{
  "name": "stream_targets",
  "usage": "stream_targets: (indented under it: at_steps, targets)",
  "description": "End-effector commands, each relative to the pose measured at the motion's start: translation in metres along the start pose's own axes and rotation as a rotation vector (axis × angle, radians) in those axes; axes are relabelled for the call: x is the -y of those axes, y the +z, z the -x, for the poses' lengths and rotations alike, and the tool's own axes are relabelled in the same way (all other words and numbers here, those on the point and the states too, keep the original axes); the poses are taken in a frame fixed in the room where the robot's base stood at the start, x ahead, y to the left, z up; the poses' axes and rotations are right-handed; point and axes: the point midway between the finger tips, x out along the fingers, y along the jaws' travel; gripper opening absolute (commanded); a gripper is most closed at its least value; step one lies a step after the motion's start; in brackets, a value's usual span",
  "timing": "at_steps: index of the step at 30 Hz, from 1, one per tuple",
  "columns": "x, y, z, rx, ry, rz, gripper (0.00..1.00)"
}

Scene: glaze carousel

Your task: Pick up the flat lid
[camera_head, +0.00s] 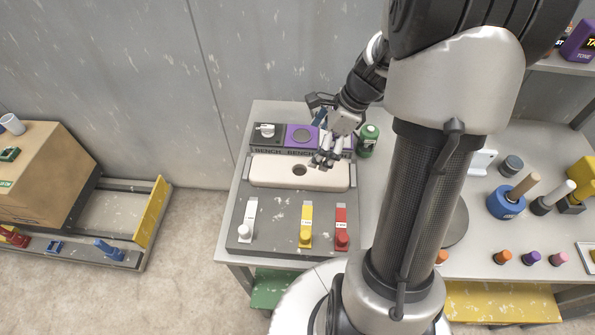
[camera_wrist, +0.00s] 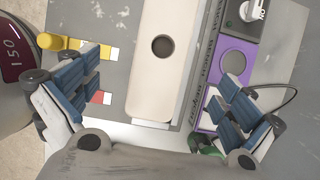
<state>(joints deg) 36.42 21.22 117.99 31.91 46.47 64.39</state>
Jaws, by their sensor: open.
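My gripper (camera_head: 325,160) is open above the bench at the left, over the right part of a flat cream slab (camera_head: 275,171) with a round dark hole. In the wrist view my gripper (camera_wrist: 158,103) has its blue-padded fingers wide apart and nothing between them; the cream slab (camera_wrist: 164,85) lies below and between them. I cannot tell whether this slab is the flat lid. A grey disc (camera_head: 457,222) on the right table is partly hidden behind my arm.
A purple unit (camera_head: 302,136) with a round pad and a knob (camera_head: 265,131) sit behind the slab. A green bottle (camera_head: 368,140) stands to their right. White, yellow (camera_head: 306,225) and red (camera_head: 341,230) levers are in front. A blue pot (camera_head: 506,201) stands on the right table.

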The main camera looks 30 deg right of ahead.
Motion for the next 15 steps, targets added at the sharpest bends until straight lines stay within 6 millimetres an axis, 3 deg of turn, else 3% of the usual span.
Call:
stream_targets:
  at_steps: [1,6,15]
  targets:
    - [-0.001,-0.002,-0.016,0.0,0.005,0.001,1.0]
    - [-0.001,-0.001,-0.049,-0.001,0.003,0.002,1.0]
    - [0.0,-0.001,-0.069,-0.001,0.0,0.003,1.0]
